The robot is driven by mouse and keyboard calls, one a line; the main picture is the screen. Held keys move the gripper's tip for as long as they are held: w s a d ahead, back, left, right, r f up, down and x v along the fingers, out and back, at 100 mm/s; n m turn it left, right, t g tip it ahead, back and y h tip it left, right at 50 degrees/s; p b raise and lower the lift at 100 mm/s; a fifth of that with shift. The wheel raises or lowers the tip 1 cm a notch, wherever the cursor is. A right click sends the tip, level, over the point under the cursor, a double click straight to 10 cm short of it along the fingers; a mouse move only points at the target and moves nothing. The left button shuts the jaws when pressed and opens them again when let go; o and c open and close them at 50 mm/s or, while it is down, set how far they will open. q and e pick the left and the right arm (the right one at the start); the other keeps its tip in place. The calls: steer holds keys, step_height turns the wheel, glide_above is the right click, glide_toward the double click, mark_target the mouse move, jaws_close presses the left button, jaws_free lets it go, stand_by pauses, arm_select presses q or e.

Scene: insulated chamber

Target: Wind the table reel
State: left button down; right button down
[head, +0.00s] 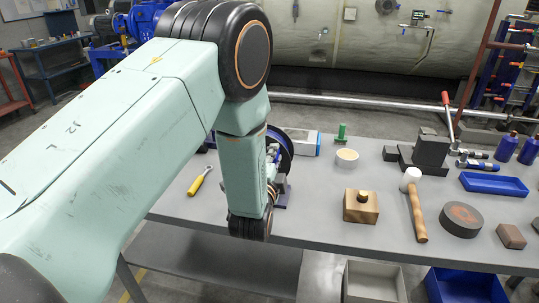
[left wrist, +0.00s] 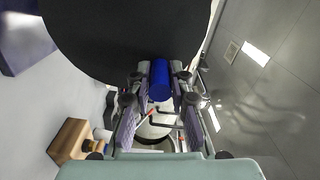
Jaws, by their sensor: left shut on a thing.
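In the left wrist view the reel is a large dark disc (left wrist: 110,40) filling the top. A blue cylindrical handle (left wrist: 159,77) sticks out from it. My left gripper (left wrist: 160,90) has its two fingers on either side of this handle and is shut on it. In the head view the fingers are largely hidden by the arm. My right gripper is not in view.
Bins stand below the front edge.

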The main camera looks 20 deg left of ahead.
arm_select(q)
steer(key=shift+w+d+f+m, duration=0.1)
steer(key=shift+d+f+m, duration=0.25)
steer(key=shift+m, duration=0.45)
steer(key=c, duration=1.2)
jaws_free()
steer(key=v, duration=1.2)
steer(key=shift+a+f, duration=0.1)
